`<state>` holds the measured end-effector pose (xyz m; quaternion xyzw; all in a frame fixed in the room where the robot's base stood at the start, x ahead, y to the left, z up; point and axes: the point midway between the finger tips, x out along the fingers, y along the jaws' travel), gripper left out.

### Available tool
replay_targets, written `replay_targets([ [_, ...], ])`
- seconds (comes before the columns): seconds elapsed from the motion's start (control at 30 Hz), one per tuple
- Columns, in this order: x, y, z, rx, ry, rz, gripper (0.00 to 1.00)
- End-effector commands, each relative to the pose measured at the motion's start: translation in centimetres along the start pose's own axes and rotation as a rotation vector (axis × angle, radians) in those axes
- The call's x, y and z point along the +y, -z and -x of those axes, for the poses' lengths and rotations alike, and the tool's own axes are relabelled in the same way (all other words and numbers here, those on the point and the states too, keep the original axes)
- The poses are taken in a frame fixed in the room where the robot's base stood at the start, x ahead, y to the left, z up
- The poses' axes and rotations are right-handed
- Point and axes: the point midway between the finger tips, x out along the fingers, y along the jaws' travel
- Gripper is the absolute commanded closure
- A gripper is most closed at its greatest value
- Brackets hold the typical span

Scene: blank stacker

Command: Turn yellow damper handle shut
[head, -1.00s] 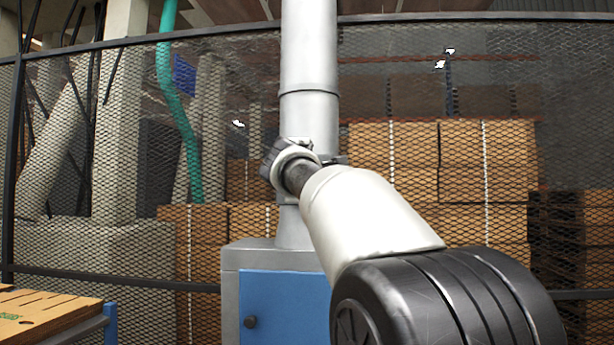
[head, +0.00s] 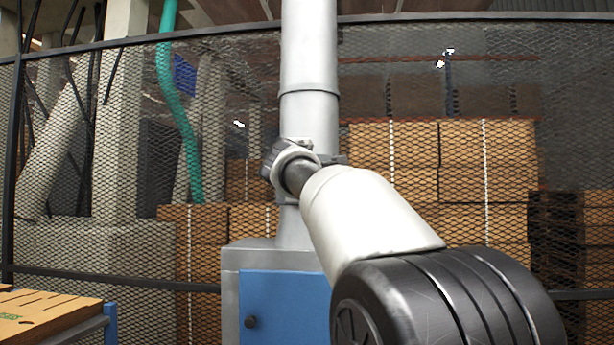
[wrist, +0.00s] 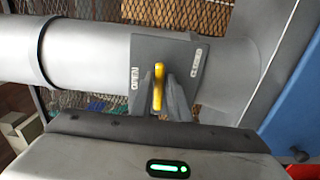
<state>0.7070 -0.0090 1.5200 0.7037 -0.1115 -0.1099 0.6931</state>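The yellow damper handle (wrist: 158,86) shows in the wrist view as a narrow bar, crosswise to the grey duct (wrist: 85,62). In the head view my gripper (head: 290,160) is at the duct (head: 309,60), and my wrist hides the handle.
A grey cabinet with a blue door (head: 285,305) stands under the duct. A mesh fence (head: 400,90) runs behind, with stacked cartons (head: 485,160) beyond it. A cardboard-topped stand (head: 45,315) is at the lower left.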

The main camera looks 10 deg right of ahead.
Motion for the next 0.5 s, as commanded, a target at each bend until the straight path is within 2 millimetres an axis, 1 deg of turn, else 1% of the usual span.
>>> replay_targets([
  [0.03, -0.03, 0.1, 0.01, 0.002, 0.0, 0.0, 0.8],
  [0.1, -0.03, 0.1, 0.01, 0.002, 0.0, 0.0, 0.7],
  [0.37, -0.02, 0.05, 0.04, 0.001, 0.0, 0.0, 0.7],
  [0.5, -0.05, 0.08, 0.92, 0.002, -0.001, -0.002, 0.7],
])
